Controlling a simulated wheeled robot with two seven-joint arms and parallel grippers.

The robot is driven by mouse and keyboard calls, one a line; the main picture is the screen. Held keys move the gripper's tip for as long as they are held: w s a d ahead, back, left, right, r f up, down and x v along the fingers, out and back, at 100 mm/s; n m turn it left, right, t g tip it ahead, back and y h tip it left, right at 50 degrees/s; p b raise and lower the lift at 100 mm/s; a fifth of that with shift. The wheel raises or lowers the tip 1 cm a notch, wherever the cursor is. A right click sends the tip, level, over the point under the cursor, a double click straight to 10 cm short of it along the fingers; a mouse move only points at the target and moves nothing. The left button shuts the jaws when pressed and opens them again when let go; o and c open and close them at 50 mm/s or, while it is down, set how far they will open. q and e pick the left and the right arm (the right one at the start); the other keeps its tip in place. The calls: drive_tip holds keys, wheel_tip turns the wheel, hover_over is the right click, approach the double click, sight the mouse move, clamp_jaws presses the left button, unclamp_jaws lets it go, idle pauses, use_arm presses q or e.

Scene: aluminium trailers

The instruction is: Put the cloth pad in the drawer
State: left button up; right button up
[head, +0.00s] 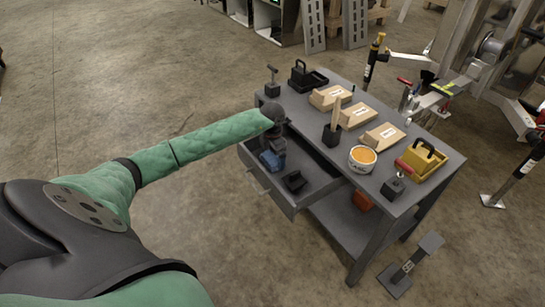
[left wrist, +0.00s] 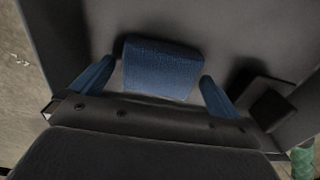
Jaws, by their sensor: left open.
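The blue cloth pad (left wrist: 160,68) lies on the grey floor of the open drawer (head: 309,193), as the left wrist view shows. My left gripper (head: 272,163) points down into the drawer. In the left wrist view its two blue fingers (left wrist: 157,92) are apart, one on each side of the pad, with a gap to it on both sides. In the head view the pad cannot be told clearly from the blue fingers. My right gripper is not in view.
A small black holder (head: 294,181) sits in the drawer beside the gripper. The grey workbench (head: 433,197) carries cardboard bins (head: 357,114), a tub with orange contents (head: 362,158), a yellow toolbox (head: 421,160) and a black caddy (head: 308,77). The floor to the left is clear.

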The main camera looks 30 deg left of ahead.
sight(272, 157)
use_arm(q)
wheel_tip(272, 157, up, 11)
drive_tip(key=shift+r, duration=0.15)
idle(0.7)
